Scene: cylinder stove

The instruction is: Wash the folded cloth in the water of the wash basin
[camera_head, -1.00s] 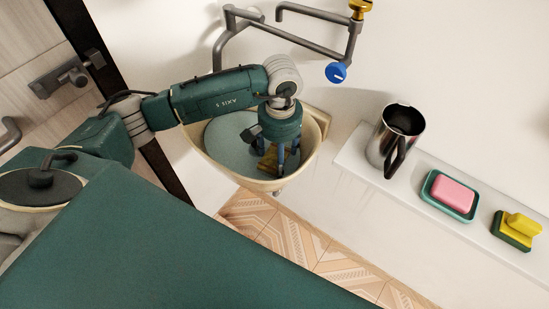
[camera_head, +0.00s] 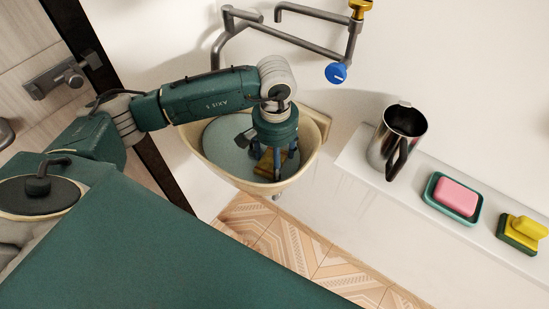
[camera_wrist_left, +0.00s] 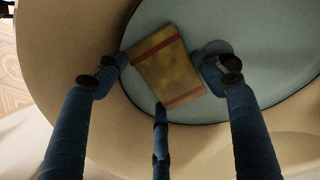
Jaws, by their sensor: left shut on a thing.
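The wash basin (camera_head: 212,172) is cream coloured and fixed to the wall, with blue-grey water (camera_head: 222,140) in it. The folded cloth (camera_head: 265,163) is yellow-brown; in the left wrist view the cloth (camera_wrist_left: 165,65) shows two reddish stripes and lies at the water. My left gripper (camera_head: 273,160) reaches down into the basin. In the left wrist view its fingers (camera_wrist_left: 168,75) are around the cloth, shut on it. How deep the cloth sits in the water I cannot tell. My right gripper is not in view.
A grey tap (camera_head: 300,42) with a blue knob (camera_head: 336,73) is on the wall above. A shelf (camera_head: 362,160) at the right holds a metal jug (camera_head: 385,150), pink soap (camera_head: 456,195) in a green dish and a yellow-green sponge (camera_head: 522,232).

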